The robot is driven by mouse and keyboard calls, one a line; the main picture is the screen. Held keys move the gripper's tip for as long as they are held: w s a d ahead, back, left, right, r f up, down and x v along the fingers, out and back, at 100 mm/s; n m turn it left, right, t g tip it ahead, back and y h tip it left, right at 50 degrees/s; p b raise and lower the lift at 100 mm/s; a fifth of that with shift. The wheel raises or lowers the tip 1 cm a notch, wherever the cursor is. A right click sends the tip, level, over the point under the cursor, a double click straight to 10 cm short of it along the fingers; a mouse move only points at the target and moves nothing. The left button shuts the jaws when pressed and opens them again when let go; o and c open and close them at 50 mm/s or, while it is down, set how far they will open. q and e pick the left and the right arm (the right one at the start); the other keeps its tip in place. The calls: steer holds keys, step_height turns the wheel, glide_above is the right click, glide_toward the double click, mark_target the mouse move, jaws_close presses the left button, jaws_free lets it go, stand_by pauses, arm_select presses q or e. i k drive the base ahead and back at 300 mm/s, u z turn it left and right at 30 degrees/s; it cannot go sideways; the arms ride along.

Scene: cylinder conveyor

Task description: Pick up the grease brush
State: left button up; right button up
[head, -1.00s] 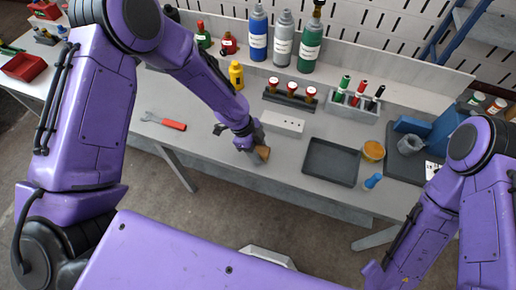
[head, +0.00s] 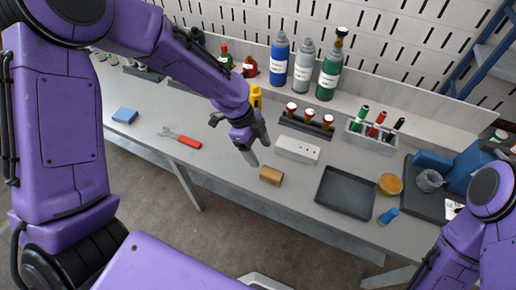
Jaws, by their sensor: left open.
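I cannot make out the grease brush for certain. A small blue item (head: 388,216), perhaps its handle, is on the table by the front edge, beside a round amber tin (head: 391,184). My left gripper (head: 256,152) is open and empty above the table, up and left of a brown block (head: 271,176) and well left of the blue item. My right arm shows at the lower right, but its gripper is out of view.
On the grey table (head: 225,165) are a dark tray (head: 346,193), a white block with holes (head: 297,149), a red-handled wrench (head: 181,138) and a blue block (head: 125,115). Bottles and racks stand along the back. The table is clear between wrench and brown block.

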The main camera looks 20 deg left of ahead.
mark_target(383, 220)
steer(key=z, duration=0.9)
